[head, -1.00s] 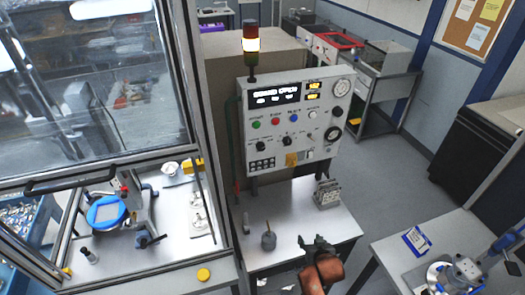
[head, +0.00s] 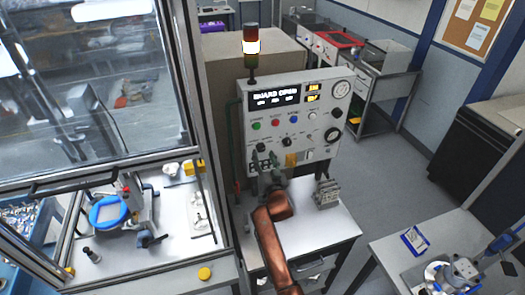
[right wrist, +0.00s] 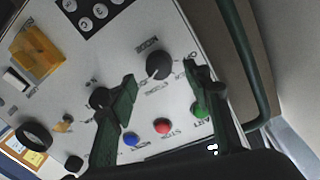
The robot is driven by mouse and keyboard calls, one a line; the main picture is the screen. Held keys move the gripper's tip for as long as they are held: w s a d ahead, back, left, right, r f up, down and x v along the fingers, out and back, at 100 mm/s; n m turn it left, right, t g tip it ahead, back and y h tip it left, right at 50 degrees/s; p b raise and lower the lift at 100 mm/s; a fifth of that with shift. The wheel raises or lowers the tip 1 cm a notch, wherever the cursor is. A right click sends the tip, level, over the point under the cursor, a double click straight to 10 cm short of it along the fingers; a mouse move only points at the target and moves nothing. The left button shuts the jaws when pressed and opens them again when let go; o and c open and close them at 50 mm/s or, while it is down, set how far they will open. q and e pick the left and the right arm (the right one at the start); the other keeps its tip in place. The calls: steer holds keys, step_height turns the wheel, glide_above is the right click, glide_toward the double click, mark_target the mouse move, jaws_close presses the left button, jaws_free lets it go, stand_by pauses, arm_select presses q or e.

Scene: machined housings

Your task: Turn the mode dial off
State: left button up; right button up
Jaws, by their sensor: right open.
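The mode dial is a black round knob (right wrist: 158,66) with lettering around it on the light grey panel. In the head view the knob (head: 261,147) sits at the panel's lower left, above the keypad. My right gripper (head: 264,164) is in front of the lower left of the panel. In the right wrist view its two dark green fingers (right wrist: 159,76) are spread apart. The dial shows between their tips, with room on both sides; I cannot tell how far off it is in depth. The dial's pointer is too dark to read. My left gripper is not in view.
A second black knob (right wrist: 99,97) lies partly behind one finger. Green (head: 256,126), red (head: 275,123) and blue (head: 294,120) buttons are near the dial. A yellow part (right wrist: 38,50) is on the panel. A grey metal block (head: 327,193) stands on the table (head: 313,228) below.

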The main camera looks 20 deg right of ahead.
mark_target(261, 149)
steer(key=shift+w+d, duration=0.1)
steer(key=shift+w, duration=1.6)
steer(key=shift+c, duration=0.4)
steer(key=c, duration=1.1)
